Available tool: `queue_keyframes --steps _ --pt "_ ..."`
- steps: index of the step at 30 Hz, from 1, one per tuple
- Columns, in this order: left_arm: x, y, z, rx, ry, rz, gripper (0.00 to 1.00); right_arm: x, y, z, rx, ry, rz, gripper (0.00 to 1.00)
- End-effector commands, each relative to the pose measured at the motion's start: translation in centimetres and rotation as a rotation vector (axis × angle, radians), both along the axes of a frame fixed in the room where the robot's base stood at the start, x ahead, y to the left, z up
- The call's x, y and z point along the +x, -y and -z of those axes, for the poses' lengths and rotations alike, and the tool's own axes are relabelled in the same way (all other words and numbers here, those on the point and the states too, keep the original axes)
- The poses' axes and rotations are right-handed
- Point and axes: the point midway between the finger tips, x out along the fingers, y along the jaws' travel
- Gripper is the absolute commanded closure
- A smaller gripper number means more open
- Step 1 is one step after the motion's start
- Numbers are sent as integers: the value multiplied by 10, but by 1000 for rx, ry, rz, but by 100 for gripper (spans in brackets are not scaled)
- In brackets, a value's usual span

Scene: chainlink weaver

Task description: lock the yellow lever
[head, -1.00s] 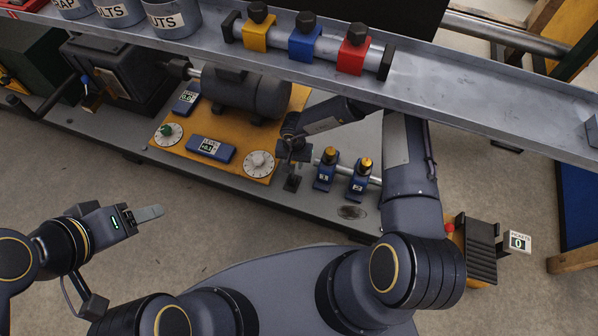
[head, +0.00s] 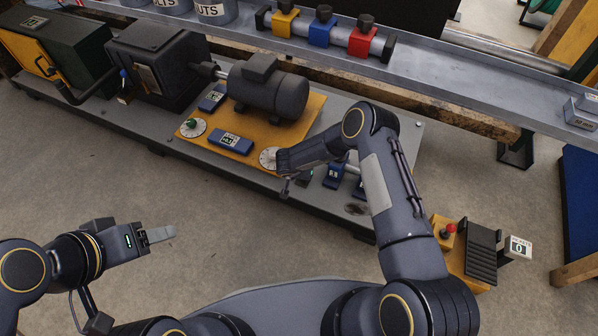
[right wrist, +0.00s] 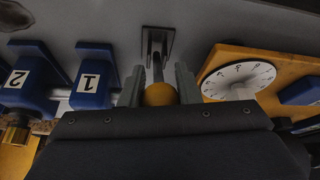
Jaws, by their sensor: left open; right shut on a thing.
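A lever with a yellow ball knob (right wrist: 160,94) shows in the right wrist view, on a metal rod rising from a small bracket (right wrist: 158,42) on the grey base plate. My right gripper (right wrist: 158,88) has one finger on each side of the knob and is shut on it. In the head view my right gripper (head: 287,172) is down at the plate's front edge, and the arm hides the knob. My left gripper (head: 160,234) is open and empty over the floor, far from the lever.
Blue blocks marked 1 (right wrist: 91,75) and 2 (right wrist: 22,78) stand beside the lever, and a white dial (right wrist: 238,80) is on its other side. A motor (head: 267,90) sits on a yellow plate. A shelf (head: 440,65) with yellow, blue and red clamps crosses above.

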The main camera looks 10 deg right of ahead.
Motion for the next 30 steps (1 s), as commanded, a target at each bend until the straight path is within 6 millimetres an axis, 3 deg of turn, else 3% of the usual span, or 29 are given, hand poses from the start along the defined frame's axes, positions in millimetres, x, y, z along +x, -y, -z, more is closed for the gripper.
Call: queue_keyframes --steps 22,23,27,30 --pt "0 0 0 0 0 0 43 -4 -3 7 6 -6 -3 100" --pt "0 0 0 0 0 0 43 -4 -3 7 6 -6 -3 68" --pt "0 0 0 0 0 0 43 -3 -2 6 3 -5 -2 50" --pt "0 0 0 0 0 0 43 -3 -2 5 3 -4 -2 50"
